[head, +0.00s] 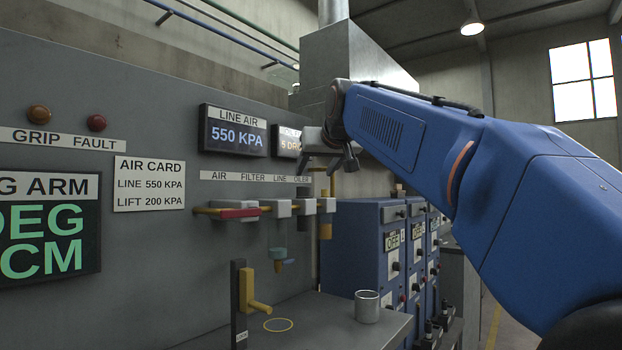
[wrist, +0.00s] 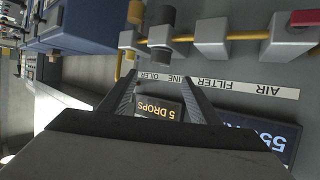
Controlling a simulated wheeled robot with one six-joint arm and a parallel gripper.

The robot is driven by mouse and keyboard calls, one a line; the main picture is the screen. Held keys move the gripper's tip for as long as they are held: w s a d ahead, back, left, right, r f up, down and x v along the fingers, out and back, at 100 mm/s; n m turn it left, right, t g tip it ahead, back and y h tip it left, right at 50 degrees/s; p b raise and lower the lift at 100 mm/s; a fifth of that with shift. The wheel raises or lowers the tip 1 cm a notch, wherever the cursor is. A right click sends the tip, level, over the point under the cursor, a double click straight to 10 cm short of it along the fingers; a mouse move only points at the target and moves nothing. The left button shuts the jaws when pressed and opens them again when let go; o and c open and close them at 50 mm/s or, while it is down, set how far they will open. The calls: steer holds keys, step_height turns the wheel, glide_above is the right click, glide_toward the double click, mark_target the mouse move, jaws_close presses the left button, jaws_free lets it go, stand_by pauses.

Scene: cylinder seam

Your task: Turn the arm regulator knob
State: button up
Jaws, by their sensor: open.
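My gripper (head: 328,166) is open and empty, just above the right part of a yellow air line. In the wrist view, which is upside down, its fingers (wrist: 159,80) spread on either side of the dark cylindrical knob (wrist: 160,55) on a pale block, with the tips apart from it. In the head view this dark knob (head: 304,192) stands below my gripper, near the word LINE. No label reading arm regulator is legible, so I cannot tell for sure that this is the named knob. The line display (head: 238,134) reads 550 KPA.
A red lever (head: 240,213) and filter bowl (head: 277,254) are to the left. An ochre bowl (head: 325,231) hangs close on the right. Blue cabinets (head: 372,250) stand behind on the right.

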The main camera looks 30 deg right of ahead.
steer(key=shift+v, duration=2.15)
